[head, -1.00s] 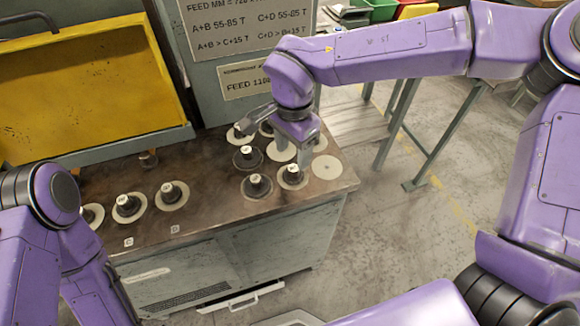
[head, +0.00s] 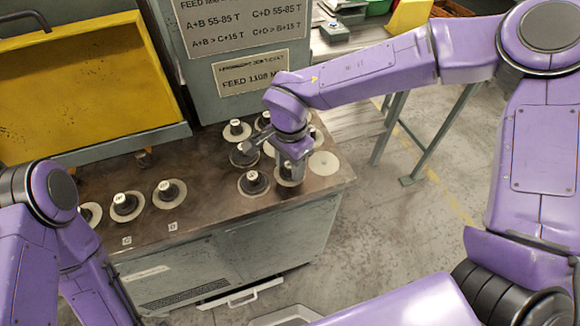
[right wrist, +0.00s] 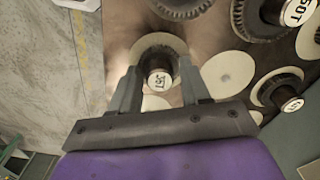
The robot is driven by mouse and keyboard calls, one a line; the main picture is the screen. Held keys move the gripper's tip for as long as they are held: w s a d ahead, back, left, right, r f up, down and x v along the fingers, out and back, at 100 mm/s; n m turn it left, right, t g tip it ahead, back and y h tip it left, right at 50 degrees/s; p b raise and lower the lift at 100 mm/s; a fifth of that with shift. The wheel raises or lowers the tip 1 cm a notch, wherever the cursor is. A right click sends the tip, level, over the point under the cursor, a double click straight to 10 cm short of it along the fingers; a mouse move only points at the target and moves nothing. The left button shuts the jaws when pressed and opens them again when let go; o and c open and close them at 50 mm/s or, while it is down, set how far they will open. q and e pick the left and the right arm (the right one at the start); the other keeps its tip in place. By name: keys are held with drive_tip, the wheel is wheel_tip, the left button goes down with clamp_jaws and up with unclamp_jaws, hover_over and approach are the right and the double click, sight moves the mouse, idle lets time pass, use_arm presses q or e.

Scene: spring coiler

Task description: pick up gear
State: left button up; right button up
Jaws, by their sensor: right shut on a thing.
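My right gripper (head: 290,176) is down over a gear at the front right of the machine's top. In the right wrist view its two fingers (right wrist: 160,84) stand on either side of that small gear (right wrist: 158,62), shut on it. The gear has a dark hub with a white cap whose label seems to end in "5T". It sits upright over a pale disc (right wrist: 164,40). In the head view the gripper hides most of this gear. My left gripper is out of view; only my left arm shows.
Other gears stand close by on pale discs, one just left (head: 253,183) and one behind (head: 243,154). An empty pale disc (head: 324,164) lies to the right. Two gears (head: 170,192) (head: 125,205) stand further left. A yellow panel (head: 85,85) rises behind.

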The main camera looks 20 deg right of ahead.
wheel_tip(320, 180, up, 3)
drive_tip(key=shift+f, duration=0.15)
drive_tip(key=s+d+r, duration=0.2)
drive_tip(key=s+r, duration=0.8)
drive_tip(key=s, duration=0.3)
drive_tip(key=shift+s+d+r+b, duration=0.2)
drive_tip(key=shift+s+d+b, duration=0.2)
drive_tip(key=shift+b, duration=0.05)
